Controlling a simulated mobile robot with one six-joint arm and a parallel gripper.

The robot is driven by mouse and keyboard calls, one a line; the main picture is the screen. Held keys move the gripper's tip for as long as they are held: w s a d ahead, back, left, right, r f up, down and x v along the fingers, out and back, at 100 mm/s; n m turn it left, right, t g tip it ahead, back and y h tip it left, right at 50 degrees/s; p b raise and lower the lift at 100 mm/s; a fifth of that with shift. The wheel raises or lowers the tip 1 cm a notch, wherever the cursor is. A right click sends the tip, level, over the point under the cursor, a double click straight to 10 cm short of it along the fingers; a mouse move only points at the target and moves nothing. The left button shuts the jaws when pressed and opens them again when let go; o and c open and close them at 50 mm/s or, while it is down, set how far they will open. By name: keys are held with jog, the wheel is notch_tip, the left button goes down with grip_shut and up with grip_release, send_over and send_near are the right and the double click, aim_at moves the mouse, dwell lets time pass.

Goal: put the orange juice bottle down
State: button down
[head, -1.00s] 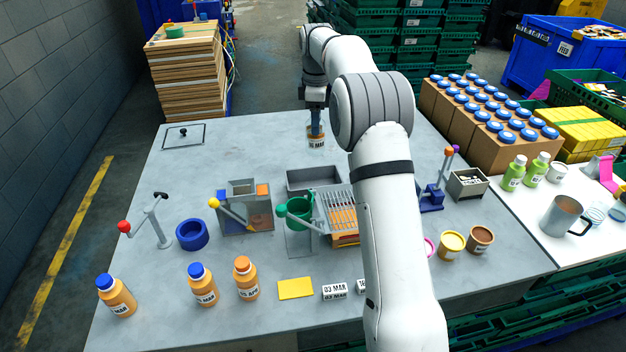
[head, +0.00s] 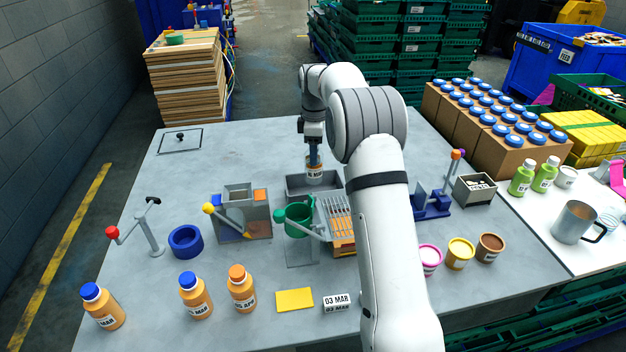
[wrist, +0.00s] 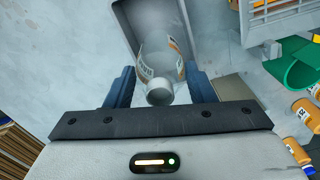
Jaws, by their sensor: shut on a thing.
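My gripper (head: 314,152) is shut on a bottle (head: 315,173) with a white and orange label, near the back middle of the table. In the wrist view, the bottle (wrist: 160,65) stands between my two blue fingers (wrist: 158,88). Its pale neck shows no cap, and the body looks clear rather than full of orange. The bottle is over or in front of an open grey tray (head: 294,189); I cannot tell whether it touches the tray. Capped orange juice bottles stand at the front left: two with blue caps (head: 103,308) (head: 196,297) and one with an orange cap (head: 242,291).
A green cup on a stand (head: 297,220), a grey box with a yellow-knobbed lever (head: 245,215) and a wire rack (head: 338,222) stand in front of the tray. A blue ring (head: 185,242) lies left. The back left tabletop is mostly clear.

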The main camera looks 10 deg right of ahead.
aim_at(314, 168)
jog(key=shift+f+p, duration=0.45)
jog(key=shift+f, duration=2.7)
jog(key=shift+f, duration=0.1)
jog(key=c, duration=0.6)
grip_release()
jog(key=shift+c, duration=0.2)
